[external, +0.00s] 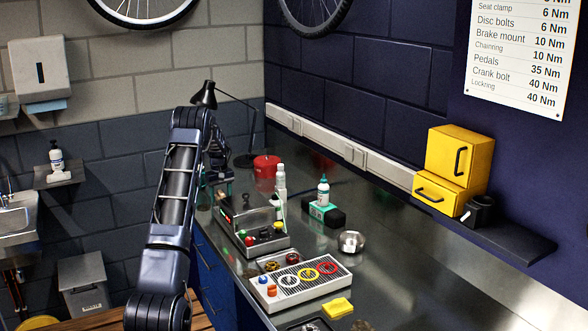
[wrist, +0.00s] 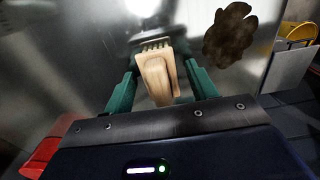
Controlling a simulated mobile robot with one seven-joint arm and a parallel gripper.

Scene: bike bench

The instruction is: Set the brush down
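In the wrist view, the brush (wrist: 156,77) has a pale wooden handle pointing back towards the camera and short bristles at its far end. My gripper (wrist: 160,62) has its green fingers on both sides of the brush, close against its head, and appears shut on it. A shiny metal surface lies beyond the bristles; I cannot tell whether they touch it. A dark brown stain (wrist: 230,36) is on that surface, right of the brush. In the external view, my arm reaches to the far left end of the metal bench (external: 383,258); the brush cannot be made out there.
A red container (external: 266,167) and a black lamp (external: 205,95) stand near the bench's far end.

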